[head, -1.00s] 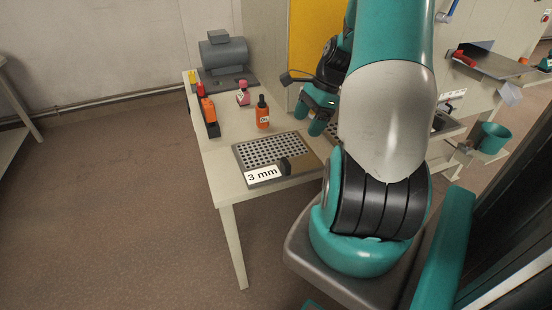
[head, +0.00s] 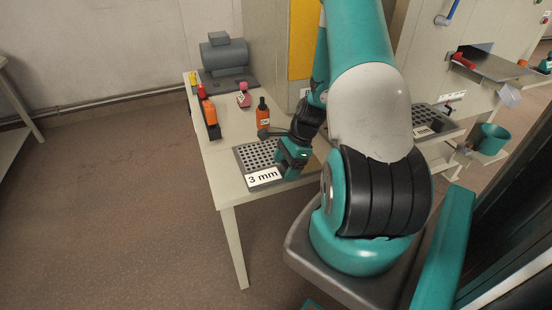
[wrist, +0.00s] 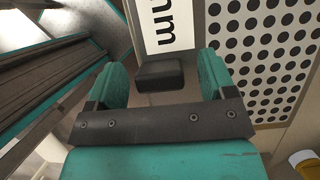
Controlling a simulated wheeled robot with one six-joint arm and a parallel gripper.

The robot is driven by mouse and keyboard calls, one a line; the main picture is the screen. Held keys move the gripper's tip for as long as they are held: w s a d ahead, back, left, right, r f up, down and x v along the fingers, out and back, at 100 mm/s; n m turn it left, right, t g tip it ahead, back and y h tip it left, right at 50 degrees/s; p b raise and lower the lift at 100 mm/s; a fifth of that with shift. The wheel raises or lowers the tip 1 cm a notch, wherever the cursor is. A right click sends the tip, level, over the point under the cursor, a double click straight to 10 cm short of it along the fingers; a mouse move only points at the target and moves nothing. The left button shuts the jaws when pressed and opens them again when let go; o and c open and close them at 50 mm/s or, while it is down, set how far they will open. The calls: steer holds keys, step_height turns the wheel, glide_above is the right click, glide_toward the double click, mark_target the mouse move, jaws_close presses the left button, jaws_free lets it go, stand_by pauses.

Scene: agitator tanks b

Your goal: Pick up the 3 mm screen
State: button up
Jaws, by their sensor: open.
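The 3 mm screen (head: 258,154) is a grey plate with round holes and a white "3 mm" label, lying at the front of the light table. In the wrist view its perforated plate (wrist: 262,45) fills the upper right. Its black handle block (wrist: 160,74) shows between my fingers there. My gripper (head: 287,169) is at the screen's right front side, and in the wrist view my gripper (wrist: 162,84) is open, with one teal finger on each side of the block. I cannot tell whether the fingers touch it. In the head view the block is hidden by my gripper.
An orange bottle (head: 262,113) stands behind the screen. A pink-capped bottle (head: 243,96), an orange and red item in a dark holder (head: 209,117) and a grey motor (head: 225,56) are farther back. Another perforated screen (head: 437,118) lies to the right, behind my arm.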

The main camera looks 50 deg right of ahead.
steer(key=c, duration=1.3)
steer(key=shift+o, duration=0.2)
